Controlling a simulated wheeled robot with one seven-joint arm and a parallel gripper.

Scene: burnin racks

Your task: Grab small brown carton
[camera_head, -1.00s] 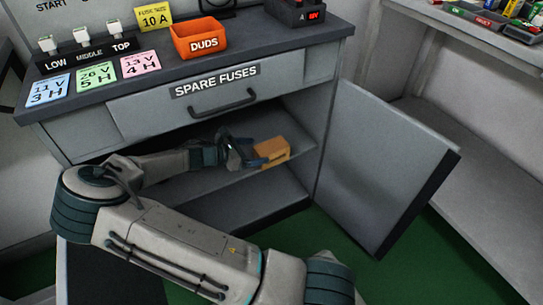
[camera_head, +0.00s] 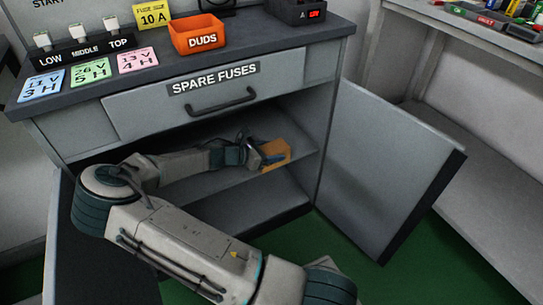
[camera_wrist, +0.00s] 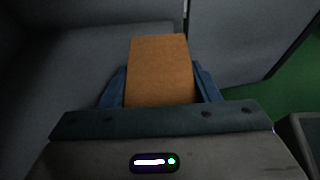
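The small brown carton (camera_head: 277,152) stands on the upper shelf inside the open cabinet, near its right side. In the wrist view the carton (camera_wrist: 160,70) lies straight ahead, its near end close to my palm. My gripper (camera_head: 266,156) reaches into the cabinet from the left. Its blue fingers lie on both sides of the carton in the wrist view (camera_wrist: 160,85). No clear gap shows between fingers and carton, but whether they press on it cannot be told. The carton partly hides the fingers' inner faces.
The cabinet's right door (camera_head: 385,165) stands open. The shelf (camera_head: 215,182) lies below my forearm, and the closed spare fuses drawer (camera_head: 218,95) is above it. An orange duds bin (camera_head: 198,37) sits on the top. A second bench (camera_head: 480,130) stands at the right.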

